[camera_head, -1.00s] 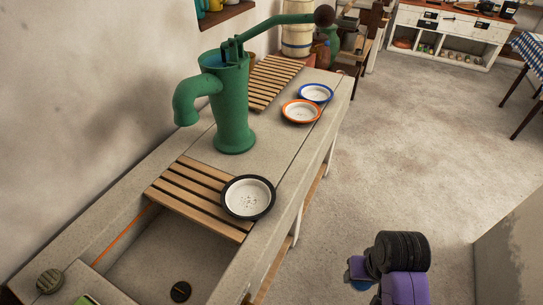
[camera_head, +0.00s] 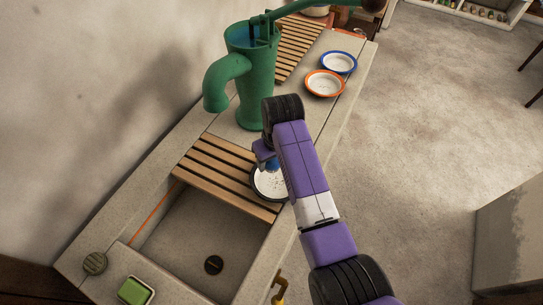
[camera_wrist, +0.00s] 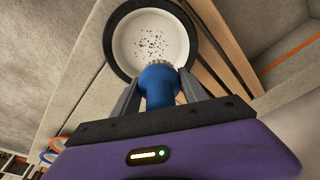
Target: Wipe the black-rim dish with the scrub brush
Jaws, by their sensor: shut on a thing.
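The black-rim dish (camera_head: 268,184) sits at the edge of the wooden slatted rack beside the sink, partly hidden by my arm in the head view. In the wrist view the dish (camera_wrist: 122,50) shows a white inside with a cluster of dark specks. My gripper (camera_wrist: 158,88) is shut on the blue scrub brush (camera_wrist: 160,85), with a finger on each side of it. The brush's pale bristles are at the near rim of the dish in the wrist view. I cannot tell whether they touch it. The brush also shows as a blue patch in the head view (camera_head: 272,164).
The slatted rack (camera_head: 220,168) spans the stone sink (camera_head: 190,245). A green pump (camera_head: 250,85) stands behind it. An orange-rim dish (camera_head: 325,84) and a blue-rim dish (camera_head: 339,63) lie farther along the counter. A green sponge-like block (camera_head: 135,291) is at the front left.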

